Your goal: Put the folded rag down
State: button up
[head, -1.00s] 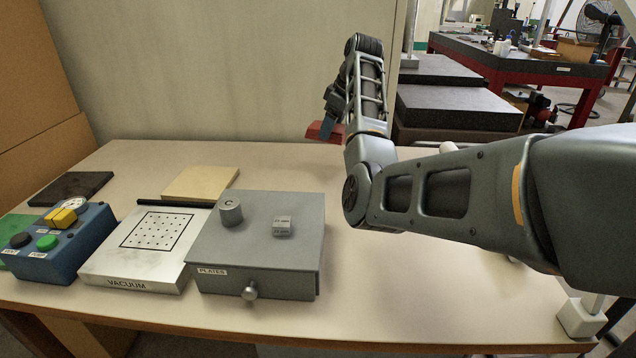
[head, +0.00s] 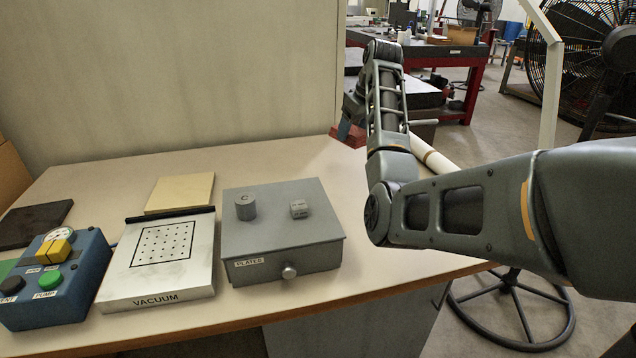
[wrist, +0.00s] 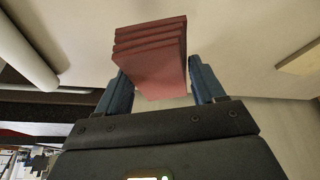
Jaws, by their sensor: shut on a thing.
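The folded rag (wrist: 160,70) is a red-brown stack of several layers. It fills the space between the two blue fingers of my gripper (wrist: 160,85) in the wrist view. My gripper is shut on it. In the head view a bit of the rag (head: 349,134) shows beside my forearm, near the far right of the table (head: 290,170). My arm hides most of my gripper there. I cannot tell whether the rag touches the table.
A grey PLATES box (head: 282,240) carries a round weight (head: 246,207) and a small block (head: 298,209). Left of it are the VACUUM plate (head: 160,262), a tan slab (head: 180,192) and a blue control box (head: 60,285). A white roll (head: 435,160) lies near the right edge.

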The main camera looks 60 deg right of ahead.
jog(key=w+a+f, duration=0.2)
jog(key=w+a+f+p, duration=0.1)
jog(key=w+a+f, duration=0.1)
jog(key=w+a, duration=0.1)
jog(key=w+a+f+p, duration=0.1)
jog(key=w+a+f, duration=0.1)
jog(key=a, duration=0.1)
jog(key=shift+w+f, duration=0.3)
jog(key=shift+f, duration=0.05)
jog(key=shift+w+f, duration=0.1)
jog(key=shift+f, duration=0.1)
jog(key=shift+f+p, duration=0.55)
jog(key=shift+f, duration=1.35)
jog(key=shift+f, duration=0.1)
jog(key=o, duration=1.1)
jog(key=b+v, duration=0.1)
jog(key=v, duration=1.1)
jog(key=shift+a, duration=0.1)
